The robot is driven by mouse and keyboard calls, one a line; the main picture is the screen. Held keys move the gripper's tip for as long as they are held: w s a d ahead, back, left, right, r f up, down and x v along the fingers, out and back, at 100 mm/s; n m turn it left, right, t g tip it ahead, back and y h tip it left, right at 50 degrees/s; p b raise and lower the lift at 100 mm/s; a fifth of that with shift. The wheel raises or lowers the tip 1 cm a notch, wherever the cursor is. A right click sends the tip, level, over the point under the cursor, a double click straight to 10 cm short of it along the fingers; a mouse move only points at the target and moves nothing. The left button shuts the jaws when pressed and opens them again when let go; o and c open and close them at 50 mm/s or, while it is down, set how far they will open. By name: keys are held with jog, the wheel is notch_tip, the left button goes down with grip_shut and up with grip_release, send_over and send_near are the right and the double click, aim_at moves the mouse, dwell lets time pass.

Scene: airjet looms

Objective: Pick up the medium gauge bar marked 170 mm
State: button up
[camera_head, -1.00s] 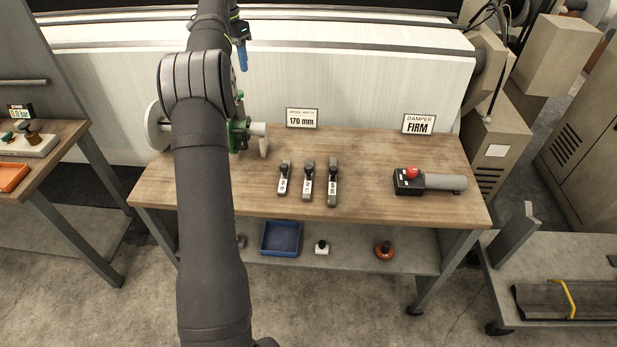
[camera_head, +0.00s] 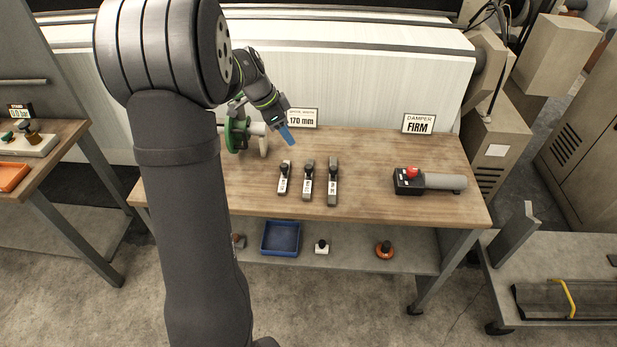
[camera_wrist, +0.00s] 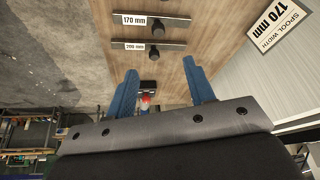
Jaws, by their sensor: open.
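Three gauge bars with dark knobs lie side by side on the wooden bench. The medium gauge bar (camera_head: 308,184) is the middle one; in the wrist view its label reads 170 mm (camera_wrist: 172,21). The shorter bar (camera_head: 284,180) lies to its left. The longer bar (camera_head: 332,184) lies to its right and is labelled 200 mm in the wrist view (camera_wrist: 170,46). My gripper (camera_head: 288,136) is above the bench, behind the bars and apart from them. Its blue fingers (camera_wrist: 160,70) are spread, with nothing held between them.
A spool width sign (camera_head: 303,119) reading 170 mm stands behind my gripper. A green device (camera_head: 237,134) is to its left. A damper with a red knob (camera_head: 412,173) lies at right. A blue tray (camera_head: 281,239) is on the lower shelf. Bench space around the bars is clear.

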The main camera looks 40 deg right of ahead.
aim_at(308, 166)
jog(key=x, duration=1.7)
jog(key=shift+a, duration=0.15)
jog(key=shift+r, duration=0.1)
grip_shut()
